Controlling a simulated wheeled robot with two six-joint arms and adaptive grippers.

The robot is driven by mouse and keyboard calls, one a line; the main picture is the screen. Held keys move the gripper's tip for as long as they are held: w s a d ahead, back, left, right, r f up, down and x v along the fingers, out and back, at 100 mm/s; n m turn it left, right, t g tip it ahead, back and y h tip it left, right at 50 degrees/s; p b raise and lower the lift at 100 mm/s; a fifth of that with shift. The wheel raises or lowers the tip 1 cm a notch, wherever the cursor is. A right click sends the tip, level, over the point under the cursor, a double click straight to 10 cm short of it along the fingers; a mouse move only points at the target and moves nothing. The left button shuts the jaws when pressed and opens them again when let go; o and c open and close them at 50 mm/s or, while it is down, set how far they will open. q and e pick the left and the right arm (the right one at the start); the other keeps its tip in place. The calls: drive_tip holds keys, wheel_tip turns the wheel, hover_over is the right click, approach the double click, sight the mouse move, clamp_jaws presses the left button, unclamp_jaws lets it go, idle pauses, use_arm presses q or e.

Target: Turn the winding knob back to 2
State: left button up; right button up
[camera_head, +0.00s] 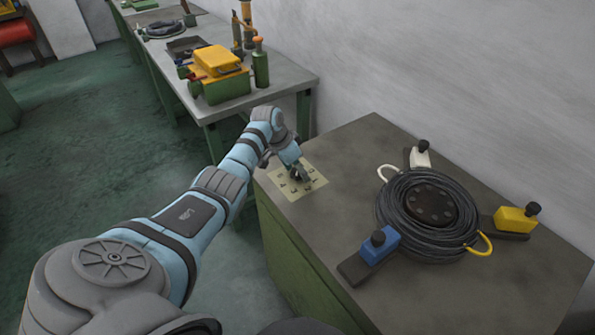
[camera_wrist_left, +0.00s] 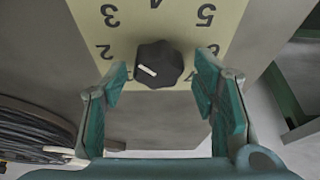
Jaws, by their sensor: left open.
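The winding knob (camera_wrist_left: 158,64) is black with a white pointer line, on a pale numbered dial plate (camera_wrist_left: 160,20). In the left wrist view the line lies on the knob's lower left side; I cannot tell exactly which number it marks. The printed 2 (camera_wrist_left: 103,50) is left of the knob and the 3 (camera_wrist_left: 110,15) above that. My left gripper (camera_wrist_left: 160,82) is open, one finger on each side of the knob, with gaps visible. In the head view the left gripper (camera_head: 299,176) is over the plate (camera_head: 317,183) and largely hides the knob. My right gripper is not in view.
The plate lies on a green cabinet's grey top (camera_head: 350,150). To the right is a black cable coil (camera_head: 400,225) with blue (camera_head: 383,247), yellow (camera_head: 514,220) and white (camera_head: 419,158) pieces around it. A workbench with a yellow-and-green box (camera_head: 218,75) stands behind.

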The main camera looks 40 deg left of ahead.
use_arm(q)
drive_tip(key=shift+s+r, duration=0.25)
drive_tip(key=shift+s, duration=0.1)
drive_tip(key=shift+s+r, duration=0.1)
drive_tip(key=c, duration=0.4)
drive_tip(key=shift+c, duration=1.3)
drive_tip(key=c, duration=0.5)
drive_tip(key=shift+d+r+n+p, duration=0.15)
drive_tip(key=shift+n+p, duration=0.25)
drive_tip(key=shift+p, duration=0.45)
drive_tip(key=n+y+p, duration=0.1)
drive_tip(key=n+p, duration=0.1)
drive_tip(key=p, duration=0.2)
drive_tip(key=shift+n, duration=0.4)
drive_tip(key=shift+d+n+y+p, duration=0.1)
drive_tip(key=shift+n+y+p, duration=0.5)
drive_tip(key=shift+n+p, duration=0.5)
drive_tip(key=shift+f+n+y+p, duration=0.2)
drive_tip(key=shift+n+y+p, duration=0.25)
drive_tip(key=shift+n, duration=1.05)
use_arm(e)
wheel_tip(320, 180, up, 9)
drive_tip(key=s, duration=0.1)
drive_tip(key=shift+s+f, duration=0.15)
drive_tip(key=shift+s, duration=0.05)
